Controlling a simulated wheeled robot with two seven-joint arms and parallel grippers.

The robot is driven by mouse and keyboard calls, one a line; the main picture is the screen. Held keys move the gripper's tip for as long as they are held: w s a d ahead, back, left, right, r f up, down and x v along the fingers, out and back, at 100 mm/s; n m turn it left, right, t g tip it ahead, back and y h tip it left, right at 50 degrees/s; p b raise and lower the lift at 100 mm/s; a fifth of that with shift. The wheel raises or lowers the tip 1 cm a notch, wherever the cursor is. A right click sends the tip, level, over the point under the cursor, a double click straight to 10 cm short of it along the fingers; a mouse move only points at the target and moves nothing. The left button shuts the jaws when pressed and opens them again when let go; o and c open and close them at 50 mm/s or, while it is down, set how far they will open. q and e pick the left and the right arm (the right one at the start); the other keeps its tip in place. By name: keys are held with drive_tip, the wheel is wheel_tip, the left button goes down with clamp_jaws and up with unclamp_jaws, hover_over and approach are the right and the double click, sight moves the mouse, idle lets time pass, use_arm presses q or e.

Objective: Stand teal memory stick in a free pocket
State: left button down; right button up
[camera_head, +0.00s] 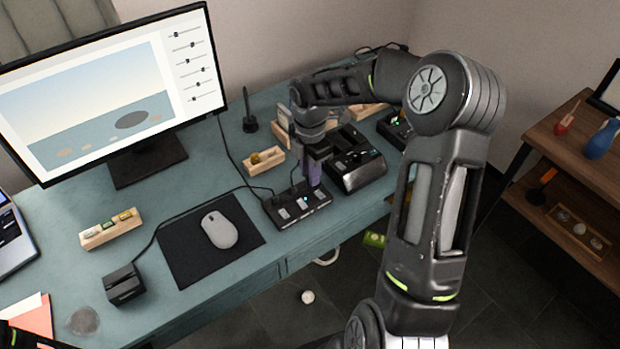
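My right gripper (314,168) points down over the black hub (290,214), close to its back right part. Its fingertips are small and dark, with a purplish part between or on them; I cannot tell whether they hold anything. I cannot make out the teal memory stick for certain. A small teal-blue spot shows on the hub's top, and I cannot tell whether it is a light. A wooden block (95,241) at left has several small coloured pieces in its top. Another wooden block (268,168) behind the hub holds a yellowish piece.
A black mat (180,265) with a grey mouse (219,230) lies left of the hub. A black device (358,178) stands right of it. The monitor (100,95) fills the back left. A small black box (124,284) sits near the front. Cables cross the desk.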

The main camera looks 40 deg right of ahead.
drive_tip(key=shift+f, duration=0.75)
drive_tip(key=shift+c, duration=0.2)
clamp_jaws()
